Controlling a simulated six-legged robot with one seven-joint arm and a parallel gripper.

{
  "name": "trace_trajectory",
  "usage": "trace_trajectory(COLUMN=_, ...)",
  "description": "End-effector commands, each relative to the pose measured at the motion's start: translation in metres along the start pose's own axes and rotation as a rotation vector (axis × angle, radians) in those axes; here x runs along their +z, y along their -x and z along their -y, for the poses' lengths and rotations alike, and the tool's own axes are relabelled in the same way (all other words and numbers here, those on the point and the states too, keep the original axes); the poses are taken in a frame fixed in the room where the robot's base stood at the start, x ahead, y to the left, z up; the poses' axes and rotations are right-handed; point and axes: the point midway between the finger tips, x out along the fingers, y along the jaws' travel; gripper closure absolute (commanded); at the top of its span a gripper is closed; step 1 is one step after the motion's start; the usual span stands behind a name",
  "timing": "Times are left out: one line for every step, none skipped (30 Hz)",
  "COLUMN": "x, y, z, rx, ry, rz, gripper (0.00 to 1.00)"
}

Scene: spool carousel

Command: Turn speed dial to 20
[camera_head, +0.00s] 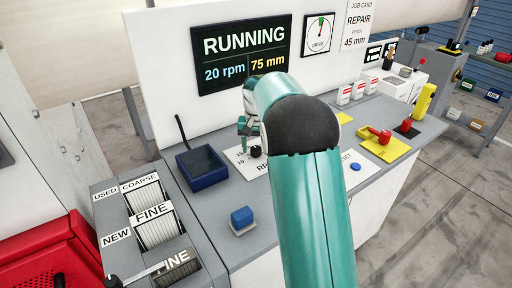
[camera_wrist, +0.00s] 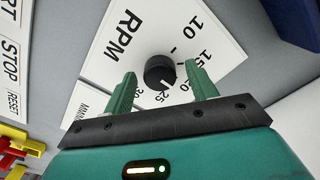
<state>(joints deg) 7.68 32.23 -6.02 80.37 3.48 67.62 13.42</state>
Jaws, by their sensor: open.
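The speed dial (camera_wrist: 160,73) is a round black knob on a white RPM plate (camera_wrist: 125,42). Numbers 10 to 30 are printed around it in the wrist view. A light mark on the knob points toward the 20–25 side, but I cannot read it exactly. My gripper (camera_wrist: 161,70) is open, with one green finger on each side of the knob. I cannot tell whether the fingers touch it. In the head view the dial (camera_head: 256,152) is partly hidden by my arm. The display (camera_head: 240,54) reads RUNNING, 20 rpm, 75 mm.
A dark blue tray (camera_head: 202,168) lies left of the dial plate, and a blue block (camera_head: 242,217) sits nearer the front. A red lever (camera_head: 380,136) on a yellow plate and a blue button (camera_head: 355,167) are to the right. START, STOP and RESET labels (camera_wrist: 10,60) show in the wrist view.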

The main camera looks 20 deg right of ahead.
Motion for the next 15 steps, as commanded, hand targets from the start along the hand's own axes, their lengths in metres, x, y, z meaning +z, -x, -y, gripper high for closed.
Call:
trace_trajectory(x=-0.001, y=0.005, z=0.000, rx=-0.001, ry=0.000, rz=-0.003, gripper=0.43)
trace_trajectory(x=-0.001, y=0.009, z=0.000, rx=-0.001, ry=0.000, rz=-0.004, gripper=0.43)
trace_trajectory(x=-0.001, y=0.016, z=0.000, rx=-0.001, ry=0.000, rz=-0.005, gripper=0.43)
trace_trajectory(x=-0.001, y=0.021, z=0.000, rx=-0.001, ry=0.000, rz=-0.005, gripper=0.43)
trace_trajectory(x=-0.001, y=0.026, z=0.000, rx=-0.001, ry=0.000, rz=-0.005, gripper=0.43)
trace_trajectory(x=-0.001, y=0.035, z=0.000, rx=-0.001, ry=0.000, rz=-0.005, gripper=0.43)
trace_trajectory(x=-0.001, y=0.041, z=0.000, rx=-0.001, ry=0.000, rz=-0.006, gripper=0.43)
trace_trajectory(x=-0.001, y=0.048, z=0.000, rx=-0.001, ry=0.000, rz=-0.004, gripper=0.43)
trace_trajectory(x=-0.001, y=0.057, z=0.000, rx=-0.001, ry=0.000, rz=-0.006, gripper=0.43)
trace_trajectory(x=-0.001, y=0.064, z=0.000, rx=-0.001, ry=0.000, rz=-0.005, gripper=0.43)
trace_trajectory(x=-0.001, y=0.071, z=0.000, rx=-0.001, ry=0.000, rz=-0.006, gripper=0.43)
trace_trajectory(x=-0.001, y=0.080, z=0.000, rx=-0.001, ry=0.000, rz=-0.006, gripper=0.43)
trace_trajectory(x=-0.001, y=0.086, z=0.000, rx=-0.001, ry=0.000, rz=-0.005, gripper=0.43)
trace_trajectory(x=-0.001, y=0.093, z=0.000, rx=-0.001, ry=0.000, rz=-0.005, gripper=0.43)
trace_trajectory(x=-0.001, y=0.100, z=0.000, rx=-0.001, ry=0.000, rz=-0.004, gripper=0.43)
